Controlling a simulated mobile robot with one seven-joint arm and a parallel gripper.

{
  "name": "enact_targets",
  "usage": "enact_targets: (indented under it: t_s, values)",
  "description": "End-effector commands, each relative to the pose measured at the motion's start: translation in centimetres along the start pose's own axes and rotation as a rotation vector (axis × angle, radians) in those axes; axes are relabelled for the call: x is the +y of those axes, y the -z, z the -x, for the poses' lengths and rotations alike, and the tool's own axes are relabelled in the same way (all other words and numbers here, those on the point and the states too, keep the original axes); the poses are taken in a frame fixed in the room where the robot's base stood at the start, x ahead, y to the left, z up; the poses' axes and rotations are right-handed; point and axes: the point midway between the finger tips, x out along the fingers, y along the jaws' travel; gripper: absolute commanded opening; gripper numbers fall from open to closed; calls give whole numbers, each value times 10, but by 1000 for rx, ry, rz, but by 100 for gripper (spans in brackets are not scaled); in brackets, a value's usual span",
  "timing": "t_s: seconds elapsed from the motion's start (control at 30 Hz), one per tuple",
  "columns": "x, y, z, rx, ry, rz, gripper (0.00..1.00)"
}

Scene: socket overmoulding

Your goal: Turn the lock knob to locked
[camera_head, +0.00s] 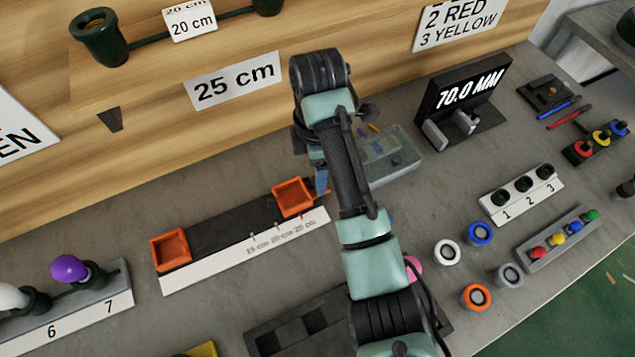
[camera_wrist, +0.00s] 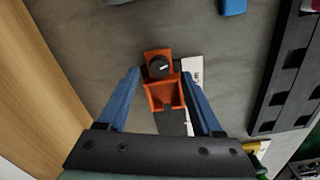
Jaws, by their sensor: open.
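The lock knob (camera_wrist: 158,67) is a round black knob with a short white mark that lies roughly crosswise in the wrist view. It sits on a small orange block beside an open orange cup (camera_wrist: 160,96). My gripper (camera_wrist: 161,74) is open, with one blue finger on each side of the knob in the picture. I cannot tell how far the fingertips are above it, and no contact shows. In the head view my gripper (camera_head: 321,180) points down beside the right orange cup (camera_head: 292,197); my arm hides the knob there.
A black strip with a white length scale (camera_head: 245,250) runs to a left orange cup (camera_head: 170,249). A grey box (camera_head: 397,165) stands behind my arm, and a 70.0 MM display (camera_head: 465,90) farther right. Coloured rings and racks lie on the right of the bench.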

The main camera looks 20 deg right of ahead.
Motion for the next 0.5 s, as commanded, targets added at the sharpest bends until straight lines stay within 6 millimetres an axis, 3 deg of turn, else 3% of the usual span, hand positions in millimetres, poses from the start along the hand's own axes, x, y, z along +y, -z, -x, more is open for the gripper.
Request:
enact_targets:
  t_s: [0.03, 0.2, 0.5]
  values:
    - [0, 0, -13, 0, 1, 0, 67]
    - [0, 0, -26, 0, 0, -1, 67]
    - [0, 0, -32, -1, -1, 0, 67]
